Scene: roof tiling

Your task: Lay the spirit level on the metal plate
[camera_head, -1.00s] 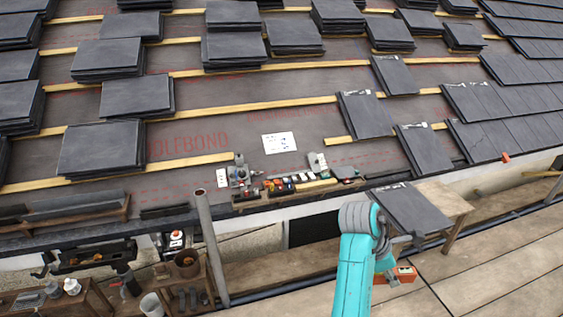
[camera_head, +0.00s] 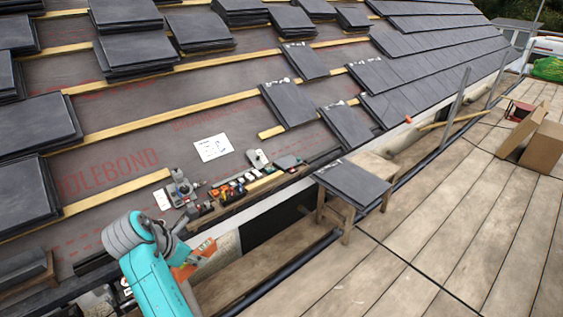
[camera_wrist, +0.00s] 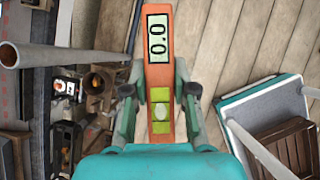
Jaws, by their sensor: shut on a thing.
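My gripper (camera_wrist: 160,98) is shut on an orange spirit level (camera_wrist: 159,72). In the head view the level (camera_head: 193,262) is at the lower left, held in the air in front of the roof's edge. A flat grey piece (camera_head: 287,162) lies at the right end of the row of tools on the eave. I cannot tell whether it is the metal plate. The level is apart from it.
A wooden bench (camera_head: 375,167) bears dark slates (camera_head: 351,184). Slate stacks and wooden battens cover the roof. A white sheet (camera_head: 213,148) lies above the tools. Cardboard boxes (camera_head: 543,147) stand at the right. The plank deck (camera_head: 440,230) is largely clear. A pole (camera_wrist: 35,55) shows in the wrist view.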

